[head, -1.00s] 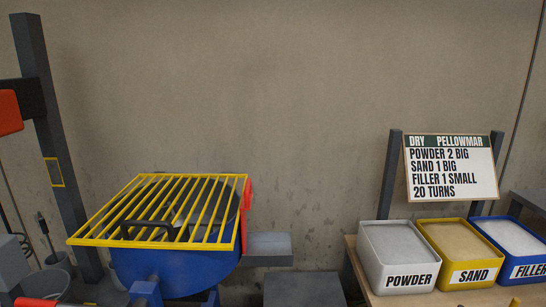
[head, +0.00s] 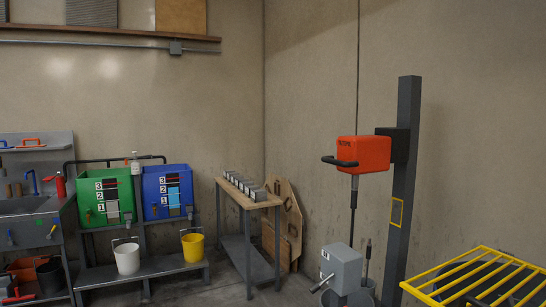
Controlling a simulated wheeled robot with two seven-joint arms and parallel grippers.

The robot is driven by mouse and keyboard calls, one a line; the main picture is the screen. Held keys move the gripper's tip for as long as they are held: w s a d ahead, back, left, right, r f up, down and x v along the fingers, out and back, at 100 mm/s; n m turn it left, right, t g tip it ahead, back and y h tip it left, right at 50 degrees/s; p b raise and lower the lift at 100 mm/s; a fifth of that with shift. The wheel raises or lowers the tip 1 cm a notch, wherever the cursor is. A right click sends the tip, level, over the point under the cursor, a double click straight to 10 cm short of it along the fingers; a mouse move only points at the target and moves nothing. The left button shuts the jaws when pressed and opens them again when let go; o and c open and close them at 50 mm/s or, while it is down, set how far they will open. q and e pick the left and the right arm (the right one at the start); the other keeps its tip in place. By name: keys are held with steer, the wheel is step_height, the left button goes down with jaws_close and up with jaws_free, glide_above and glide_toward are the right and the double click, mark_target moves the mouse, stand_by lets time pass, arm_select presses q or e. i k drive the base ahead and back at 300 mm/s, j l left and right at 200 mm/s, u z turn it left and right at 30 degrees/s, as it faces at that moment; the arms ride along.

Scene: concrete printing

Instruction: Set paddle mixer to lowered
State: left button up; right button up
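The paddle mixer is a red-orange motor head (head: 364,154) with a black handle on its left side. It is held by a black bracket on a tall dark grey post (head: 404,190) at the right of the head view. A dark shaft (head: 353,195) runs down from the head, and its lower end is hidden behind a grey box (head: 342,267). A dark bucket (head: 357,293) stands below, partly cut by the frame. A yellow-outlined plate marks the post. Neither of my grippers can be made out in this view.
A yellow grate (head: 480,280) is at the lower right. A wooden-topped table (head: 248,192) with several small grey blocks stands left of the mixer. Green (head: 108,197) and blue (head: 168,192) tanks, with white and yellow buckets below, are farther left, beside a sink. Open floor lies before the table.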

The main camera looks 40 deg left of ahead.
mark_target(357, 155)
steer(key=u, duration=1)
